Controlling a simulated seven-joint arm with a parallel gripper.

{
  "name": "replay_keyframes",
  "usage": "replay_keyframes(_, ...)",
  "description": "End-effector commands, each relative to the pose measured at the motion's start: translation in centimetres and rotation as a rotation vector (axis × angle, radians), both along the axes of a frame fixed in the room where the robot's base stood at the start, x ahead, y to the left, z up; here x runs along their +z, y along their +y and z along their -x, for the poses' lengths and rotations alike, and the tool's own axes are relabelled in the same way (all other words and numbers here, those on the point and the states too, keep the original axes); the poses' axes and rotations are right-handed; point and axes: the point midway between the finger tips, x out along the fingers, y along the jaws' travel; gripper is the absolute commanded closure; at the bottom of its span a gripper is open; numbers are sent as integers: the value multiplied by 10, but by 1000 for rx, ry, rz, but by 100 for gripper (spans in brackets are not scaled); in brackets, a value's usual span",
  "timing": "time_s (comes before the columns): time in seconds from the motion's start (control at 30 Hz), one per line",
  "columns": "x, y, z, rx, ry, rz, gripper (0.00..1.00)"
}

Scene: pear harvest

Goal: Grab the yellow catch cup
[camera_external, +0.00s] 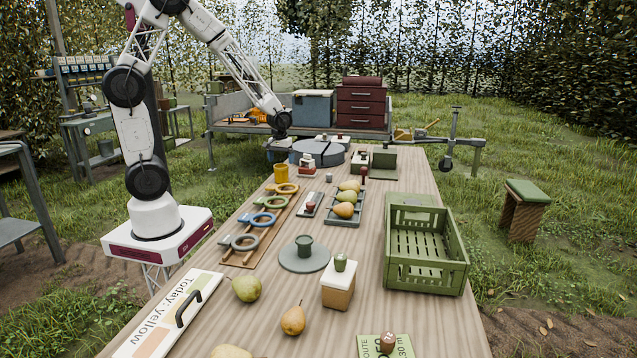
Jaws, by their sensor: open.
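The yellow catch cup (281,174) stands upright at the far left of the wooden table, just beyond a rack of coloured rings. My gripper (278,153) is at the far end of the table, just above and behind the cup in the picture. It is small and dark here, and its fingers are hard to make out. It appears empty. I cannot tell whether it touches the cup.
A ring rack (262,222) lies in front of the cup. A round grey-blue unit (320,152) stands close to its right. Pears on a tray (344,222), a green crate (424,285) and loose pears occupy the nearer table.

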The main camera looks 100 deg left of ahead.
Motion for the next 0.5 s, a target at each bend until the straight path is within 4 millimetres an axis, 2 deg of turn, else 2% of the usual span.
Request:
replay_keyframes(0.2,-15,0,0,0,1,1,2)
replay_keyframes(0.5,-15,0,0,0,1,1,2)
